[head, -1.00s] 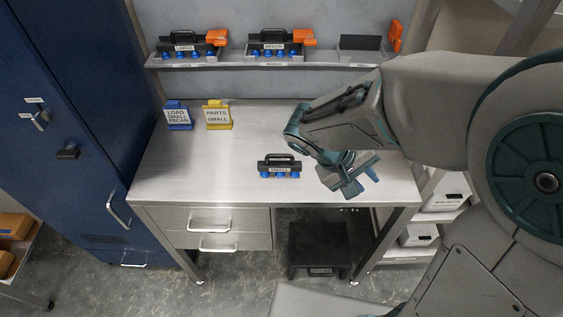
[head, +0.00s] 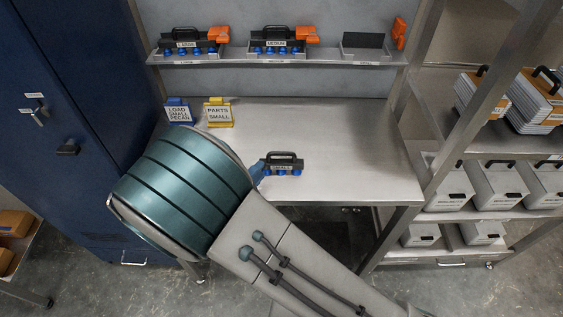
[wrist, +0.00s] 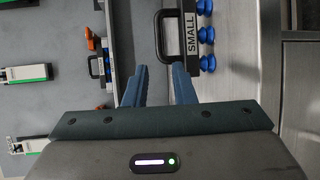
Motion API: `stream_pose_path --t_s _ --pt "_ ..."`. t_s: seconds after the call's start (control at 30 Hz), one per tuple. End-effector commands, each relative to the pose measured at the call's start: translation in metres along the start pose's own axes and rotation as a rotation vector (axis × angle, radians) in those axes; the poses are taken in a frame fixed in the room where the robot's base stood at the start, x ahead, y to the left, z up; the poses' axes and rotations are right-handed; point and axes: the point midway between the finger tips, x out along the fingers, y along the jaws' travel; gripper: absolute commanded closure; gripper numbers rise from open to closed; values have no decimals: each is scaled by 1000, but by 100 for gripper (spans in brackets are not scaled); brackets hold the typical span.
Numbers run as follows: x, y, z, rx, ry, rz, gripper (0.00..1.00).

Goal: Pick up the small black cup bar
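The small black cup bar (head: 284,163) stands on the metal table (head: 340,140), with a handle on top, a SMALL label and blue cups below. In the wrist view the cup bar (wrist: 190,36) lies just beyond my fingertips, nearer the right finger. My gripper (wrist: 160,72) is open, with a gap between its two blue fingers and nothing in it. In the head view one blue fingertip shows at the left end of the bar; my arm hides the rest of the gripper. I cannot tell if it touches the bar.
A shelf (head: 280,60) behind the table holds the large bar (head: 190,42), the medium bar (head: 278,42) and an empty-looking small slot. A blue sign (head: 179,113) and a yellow sign (head: 218,114) stand at the table's back left. The table's right side is clear.

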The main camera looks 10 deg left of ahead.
Motion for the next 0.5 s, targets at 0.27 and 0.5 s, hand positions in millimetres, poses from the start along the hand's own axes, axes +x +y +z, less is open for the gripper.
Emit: stream_pose_path --t_s 0.27,0.5 --pt "42 1 1 -2 -2 -1 77" --pt "57 1 1 -1 -4 -1 77"
